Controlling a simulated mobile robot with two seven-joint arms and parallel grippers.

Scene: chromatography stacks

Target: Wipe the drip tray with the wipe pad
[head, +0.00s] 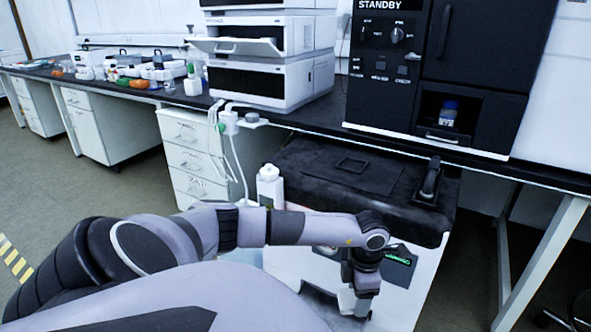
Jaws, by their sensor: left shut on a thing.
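My left arm reaches in from the left, and its gripper (361,307) points down in front of the white cabinet with the black top. The gripper is shut on a small pale thing (347,301), which looks like the wipe pad and is mostly hidden by the fingers. A low, pale recess shows around and below the gripper. I cannot tell for sure whether it is the drip tray, or whether the pad touches it. My forearm hides much of the cabinet front. My right gripper is not in view.
The white cabinet's black top (340,170) carries a black handle (429,182). A white bottle (270,187) stands at its left. Behind are a stacked white instrument (275,75) and a black unit (440,70) marked STANDBY, on the bench. Open floor lies at left.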

